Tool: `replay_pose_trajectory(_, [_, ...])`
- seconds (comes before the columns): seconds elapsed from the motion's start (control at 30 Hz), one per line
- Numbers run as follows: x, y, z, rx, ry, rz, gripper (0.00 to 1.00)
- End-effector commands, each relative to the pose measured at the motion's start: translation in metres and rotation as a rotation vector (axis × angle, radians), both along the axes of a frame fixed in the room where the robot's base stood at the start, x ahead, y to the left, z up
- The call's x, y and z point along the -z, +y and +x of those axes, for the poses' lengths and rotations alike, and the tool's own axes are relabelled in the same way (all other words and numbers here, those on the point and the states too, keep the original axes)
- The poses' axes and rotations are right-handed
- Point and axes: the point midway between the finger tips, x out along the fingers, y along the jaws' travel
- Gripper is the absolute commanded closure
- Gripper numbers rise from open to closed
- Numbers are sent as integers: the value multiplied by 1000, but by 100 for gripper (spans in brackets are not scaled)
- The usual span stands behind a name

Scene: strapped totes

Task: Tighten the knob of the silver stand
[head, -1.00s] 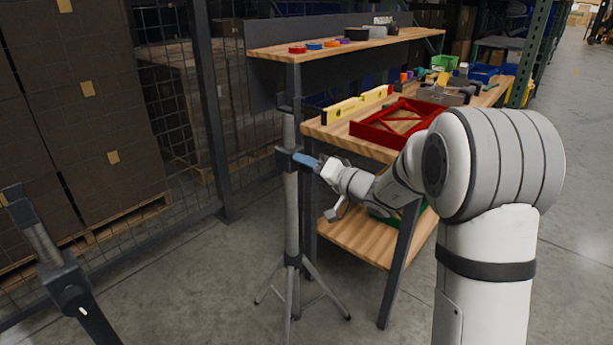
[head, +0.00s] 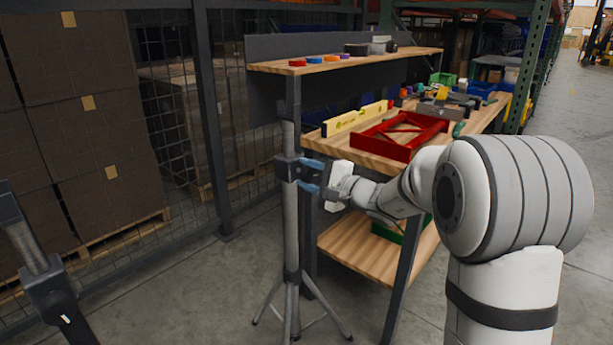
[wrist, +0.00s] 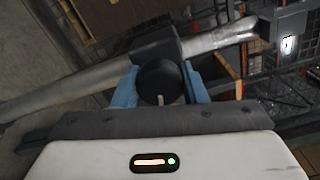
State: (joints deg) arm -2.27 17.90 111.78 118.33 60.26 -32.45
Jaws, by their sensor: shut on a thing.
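The silver stand (head: 291,225) is upright on tripod legs, left of the workbench in the head view. Its pole also crosses the wrist view (wrist: 65,95) at a slant. A dark collar (head: 286,168) sits on the pole. The round black knob (wrist: 160,80) sticks out from the collar toward the wrist camera, with a pale pointer mark at its lower edge. My gripper (wrist: 161,88) has its two blue fingers on either side of the knob, shut on it. In the head view my gripper (head: 310,175) meets the collar and hides the knob.
A second, darker stand (head: 48,285) is at the lower left, with a white mark on its knob. The wooden workbench (head: 345,240) holds a red frame (head: 398,134) and a yellow level (head: 350,119), close beside my arm. Open floor lies at the front left.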

Motion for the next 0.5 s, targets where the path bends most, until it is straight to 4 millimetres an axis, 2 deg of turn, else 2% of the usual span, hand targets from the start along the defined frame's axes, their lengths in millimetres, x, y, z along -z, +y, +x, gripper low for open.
replay_pose_trajectory(0.5, [0,-2,0,7,392,302,84])
